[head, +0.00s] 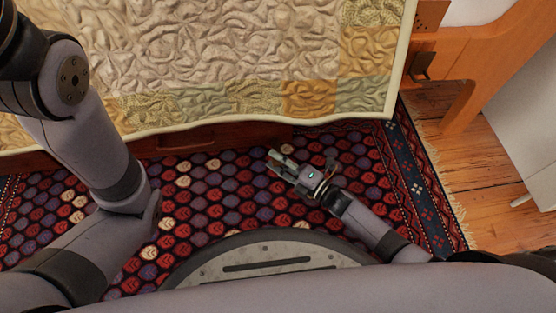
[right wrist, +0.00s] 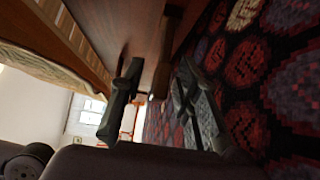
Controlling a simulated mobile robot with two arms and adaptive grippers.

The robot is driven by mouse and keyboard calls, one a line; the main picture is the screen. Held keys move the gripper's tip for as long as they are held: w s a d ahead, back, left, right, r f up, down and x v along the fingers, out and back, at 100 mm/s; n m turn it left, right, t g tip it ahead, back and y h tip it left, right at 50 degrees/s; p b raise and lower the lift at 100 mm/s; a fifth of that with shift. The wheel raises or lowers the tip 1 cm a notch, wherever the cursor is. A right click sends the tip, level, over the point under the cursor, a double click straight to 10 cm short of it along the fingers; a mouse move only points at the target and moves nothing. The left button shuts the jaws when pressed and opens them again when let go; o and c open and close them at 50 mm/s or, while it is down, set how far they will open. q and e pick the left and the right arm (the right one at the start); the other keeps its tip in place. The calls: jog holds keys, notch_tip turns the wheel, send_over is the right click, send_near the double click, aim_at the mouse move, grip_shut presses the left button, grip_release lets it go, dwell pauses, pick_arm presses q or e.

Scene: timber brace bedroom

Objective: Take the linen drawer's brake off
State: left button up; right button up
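The linen drawer (head: 240,134) is a dark reddish-brown wooden front low under the bed, partly covered by the quilt's edge. Its front also shows in the right wrist view (right wrist: 125,30). A narrow brown wooden piece (right wrist: 163,55) stands out from that front near the floor; it may be the brake, but I cannot tell for sure. My right gripper (head: 273,162) is low over the rug, close to the drawer front. In the right wrist view its fingers (right wrist: 160,66) are apart, with the wooden piece showing between and beyond them; contact is not visible. My left gripper is out of view.
A patchwork quilt (head: 230,50) covers the bed and hangs over its edge. A patterned rug (head: 220,195) lies before the drawer. An orange wooden bed post (head: 470,75) and a white piece of furniture (head: 525,135) stand at right, with bare floorboards (head: 490,205) between.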

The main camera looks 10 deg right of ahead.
jog(key=shift+c, duration=0.4)
grip_shut()
dwell(0.4)
